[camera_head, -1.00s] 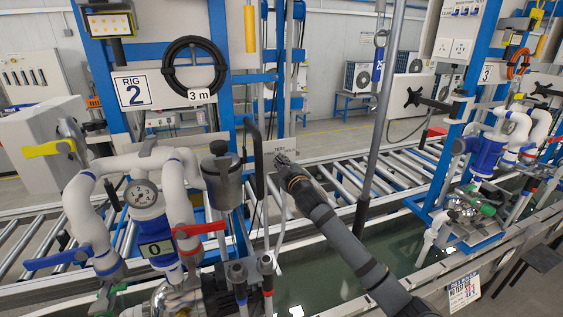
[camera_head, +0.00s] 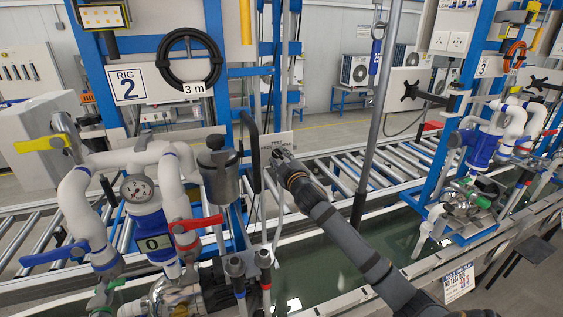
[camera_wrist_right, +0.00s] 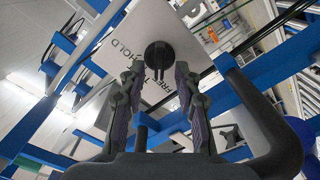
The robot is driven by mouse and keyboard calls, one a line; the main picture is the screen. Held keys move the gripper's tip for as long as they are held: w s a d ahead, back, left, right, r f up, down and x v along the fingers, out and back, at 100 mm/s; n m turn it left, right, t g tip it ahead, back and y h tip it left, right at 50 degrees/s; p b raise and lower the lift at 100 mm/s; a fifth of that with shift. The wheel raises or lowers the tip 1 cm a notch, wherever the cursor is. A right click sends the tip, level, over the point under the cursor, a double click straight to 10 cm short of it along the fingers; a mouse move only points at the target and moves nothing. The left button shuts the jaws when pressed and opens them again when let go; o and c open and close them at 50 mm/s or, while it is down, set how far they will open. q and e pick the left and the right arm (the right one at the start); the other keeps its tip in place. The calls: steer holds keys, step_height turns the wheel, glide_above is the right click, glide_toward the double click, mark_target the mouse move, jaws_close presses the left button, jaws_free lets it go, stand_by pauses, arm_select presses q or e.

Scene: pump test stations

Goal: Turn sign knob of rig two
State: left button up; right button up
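The sign of rig two is a pale plate (camera_head: 288,138) with dark lettering, on the right side of the rig below the blue frame. In the right wrist view the plate (camera_wrist_right: 188,47) is close, tilted, with "HOLD" and part of "FREE" readable. A round black knob (camera_wrist_right: 159,55) is on it. My right gripper (camera_wrist_right: 159,72) is open, with its fingers on either side of the knob and gaps visible between. In the head view my right gripper (camera_head: 280,153) is at the plate and hides the knob. My left gripper is not in view.
The rig two label (camera_head: 128,85) and a coiled black hose (camera_head: 190,65) are left of the sign. A grey canister (camera_head: 218,170) and a black curved handle (camera_head: 252,150) stand close left of my gripper. A grey pole (camera_head: 375,120) rises right of it. Water lies below.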

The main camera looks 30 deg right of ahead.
steer(key=v, duration=0.6)
steer(key=shift+s+r, duration=0.1)
